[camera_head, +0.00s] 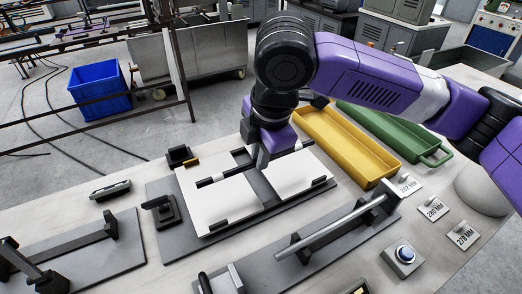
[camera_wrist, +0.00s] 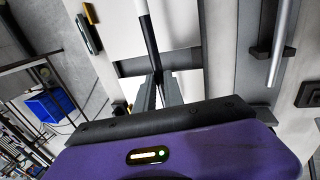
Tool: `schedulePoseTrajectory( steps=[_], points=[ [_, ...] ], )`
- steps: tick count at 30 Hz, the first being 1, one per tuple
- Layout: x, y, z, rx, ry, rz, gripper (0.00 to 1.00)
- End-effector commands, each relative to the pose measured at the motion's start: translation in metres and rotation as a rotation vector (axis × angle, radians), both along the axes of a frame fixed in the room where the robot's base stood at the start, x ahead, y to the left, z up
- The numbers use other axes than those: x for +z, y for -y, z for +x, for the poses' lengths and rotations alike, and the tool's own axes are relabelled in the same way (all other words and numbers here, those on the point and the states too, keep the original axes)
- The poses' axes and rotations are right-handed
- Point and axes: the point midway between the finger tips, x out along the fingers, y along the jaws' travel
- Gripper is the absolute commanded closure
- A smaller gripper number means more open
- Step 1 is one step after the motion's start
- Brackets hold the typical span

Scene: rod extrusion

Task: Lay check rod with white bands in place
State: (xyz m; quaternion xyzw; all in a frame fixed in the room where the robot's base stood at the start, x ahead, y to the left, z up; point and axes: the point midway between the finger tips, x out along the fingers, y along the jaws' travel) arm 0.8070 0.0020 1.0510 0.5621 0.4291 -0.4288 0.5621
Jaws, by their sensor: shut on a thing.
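The check rod (camera_head: 218,179) is slim and black with white bands. It sticks out to the left from my gripper (camera_head: 262,163), over the white plates (camera_head: 222,205) of a grey fixture (camera_head: 168,222). A dark cross gap (camera_wrist: 140,68) between the plates passes below the rod. I cannot tell whether the rod touches the fixture. The arm hides part of the right plate.
A steel rod (camera_head: 338,226) lies on a grey stand in front. A yellow tray (camera_head: 345,145) and a green tray (camera_head: 400,138) stand behind. A black-barred stand (camera_head: 75,244) is at left.

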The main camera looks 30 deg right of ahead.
Motion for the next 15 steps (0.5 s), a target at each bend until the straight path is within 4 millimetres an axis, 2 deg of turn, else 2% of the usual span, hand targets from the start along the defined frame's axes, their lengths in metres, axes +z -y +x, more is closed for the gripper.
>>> schedulePoseTrajectory(
  steps=[3, 15],
  points=[
    [-0.014, 0.0, 0.0, 0.0, -0.001, 0.001, 1.0],
    [-0.048, 0.0, 0.0, -0.001, -0.001, 0.001, 1.0]
  ],
)
